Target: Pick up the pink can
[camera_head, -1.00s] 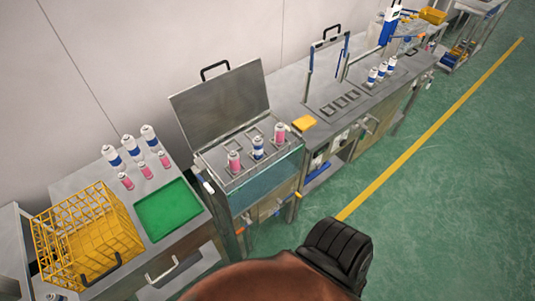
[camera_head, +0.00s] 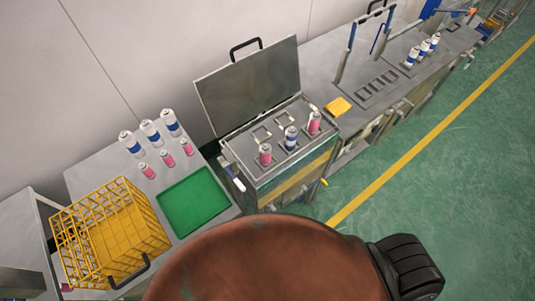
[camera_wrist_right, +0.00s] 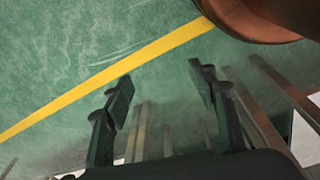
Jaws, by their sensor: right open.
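Two pink cans with white tops stand in the lidded metal station, a left one (camera_head: 265,155) and a right one (camera_head: 314,123), with a blue-and-white can (camera_head: 290,138) between them. Several small pink cans (camera_head: 167,159) stand on the left table, in front of taller blue-and-white cans (camera_head: 150,132). Which pink can is meant, I cannot tell. My right gripper (camera_wrist_right: 158,82) shows in the right wrist view, open and empty above the green floor, with no can near it. My left gripper is not in view.
A yellow wire basket (camera_head: 110,235) and a green tray (camera_head: 193,201) are on the left table. The station's lid (camera_head: 250,85) stands raised. A yellow block (camera_head: 338,107) lies to its right. More blue-and-white cans (camera_head: 423,48) stand farther right. The floor (camera_head: 450,190) in front is clear.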

